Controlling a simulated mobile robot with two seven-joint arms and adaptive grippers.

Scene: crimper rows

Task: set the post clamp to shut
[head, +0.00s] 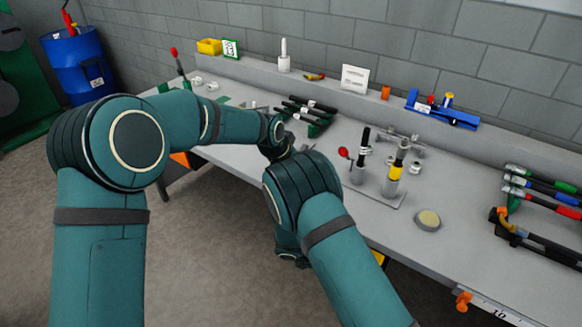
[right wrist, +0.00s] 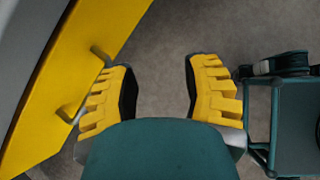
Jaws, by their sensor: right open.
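In the head view, two upright posts stand on a grey base plate (head: 378,190) on the bench. The left post (head: 361,158) has a black top and a lever with a red ball (head: 343,152) beside it. The right post (head: 396,168) has a yellow band. I take this fixture for the post clamp, but cannot tell whether it is shut. My left gripper (head: 275,150) is small and dark at the bench's front edge, partly hidden by my right arm. My right gripper (right wrist: 158,82) is open and empty in the right wrist view, below the bench top with floor behind.
A yellow panel with grey handles (right wrist: 60,85) is close left of my right gripper. Crimpers (head: 540,195) line the right end. A blue holder (head: 440,113) is at the back.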

